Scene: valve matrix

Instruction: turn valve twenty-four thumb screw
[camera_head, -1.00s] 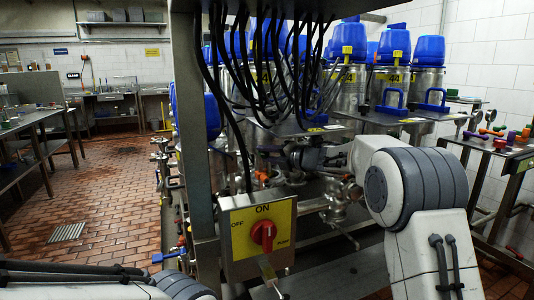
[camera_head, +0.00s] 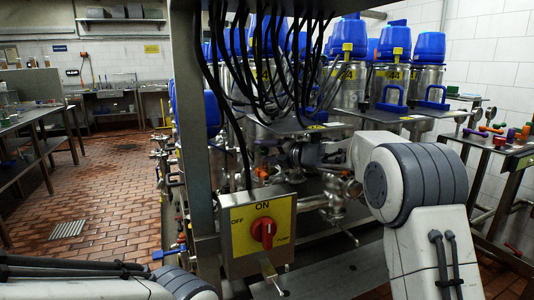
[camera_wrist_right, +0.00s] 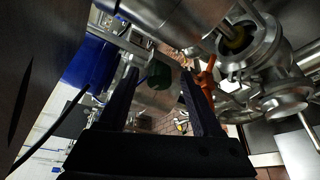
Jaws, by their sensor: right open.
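My right gripper (camera_head: 308,156) reaches in among the steel pipes and valves below the drums in the head view. In the right wrist view its two dark fingers (camera_wrist_right: 157,74) are apart, with nothing held between them. A dark green knob-like part (camera_wrist_right: 158,74) shows between the fingertips; I cannot tell whether they touch it. An orange handle or screw (camera_wrist_right: 207,78) on a valve stands just right of the right fingertip. No number is readable there, so I cannot tell which part is valve twenty-four's thumb screw. My left gripper is out of view.
A yellow switch box with a red knob (camera_head: 263,233) hangs on a steel post (camera_head: 200,130) left of my right arm. Black cables (camera_head: 262,60) hang above the pipework. A side bench (camera_head: 505,150) stands at right. The tiled floor (camera_head: 110,195) at left is open.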

